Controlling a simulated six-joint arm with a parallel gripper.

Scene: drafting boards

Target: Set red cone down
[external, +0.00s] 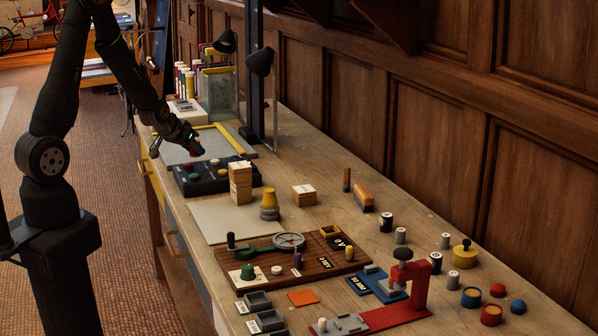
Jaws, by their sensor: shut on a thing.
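My gripper (193,145) is at the end of my arm, low over the grey drafting board (175,154) at the far end of the bench. It is shut on a small dark red thing (198,151), which I take to be the red cone. The cone is small and partly hidden by the fingers, so its shape is unclear. I cannot tell whether it touches the board or hangs just above it.
A black panel (228,184) with coloured knobs lies just in front of the board. A clear container (218,95) stands behind.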

